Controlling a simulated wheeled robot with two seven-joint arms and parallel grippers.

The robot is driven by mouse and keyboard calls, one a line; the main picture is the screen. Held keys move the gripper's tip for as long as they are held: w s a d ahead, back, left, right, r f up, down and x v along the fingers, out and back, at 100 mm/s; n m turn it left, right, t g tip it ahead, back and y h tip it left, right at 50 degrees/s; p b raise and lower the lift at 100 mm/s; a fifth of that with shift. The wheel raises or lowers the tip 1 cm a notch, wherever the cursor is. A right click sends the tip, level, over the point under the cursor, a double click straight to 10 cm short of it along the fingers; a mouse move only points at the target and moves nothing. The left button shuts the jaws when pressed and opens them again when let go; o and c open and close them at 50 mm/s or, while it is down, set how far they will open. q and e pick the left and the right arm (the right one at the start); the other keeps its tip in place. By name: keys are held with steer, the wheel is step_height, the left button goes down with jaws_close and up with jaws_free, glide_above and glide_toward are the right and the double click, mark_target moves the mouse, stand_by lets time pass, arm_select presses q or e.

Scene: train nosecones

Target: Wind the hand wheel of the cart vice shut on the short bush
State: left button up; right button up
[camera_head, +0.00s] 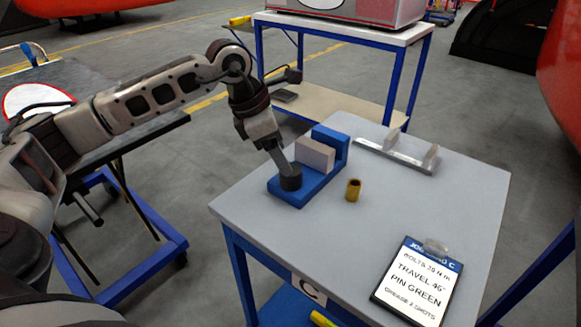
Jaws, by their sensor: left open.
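The cart vice (312,187) is a blue body on the grey cart top, with a pale grey sliding jaw block (315,153) and a taller blue fixed jaw (331,142) behind it. Its dark round hand wheel (290,179) is at the near left end. My left gripper (283,162) is open and points down at the wheel, its fingers at or just above it; contact is unclear. A short brass bush (353,190) stands upright on the cart top, to the right of the vice and apart from it. My right gripper is out of view.
A job card (418,281) lies at the front right of the cart top (300,238). A metal bracket (395,157) with two uprights lies at the back. A blue-framed bench (345,28) stands behind; another blue cart (140,262) is at left. The front middle of the top is clear.

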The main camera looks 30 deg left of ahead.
mark_target(290, 177)
arm_select(q)
steer(key=x, duration=0.6)
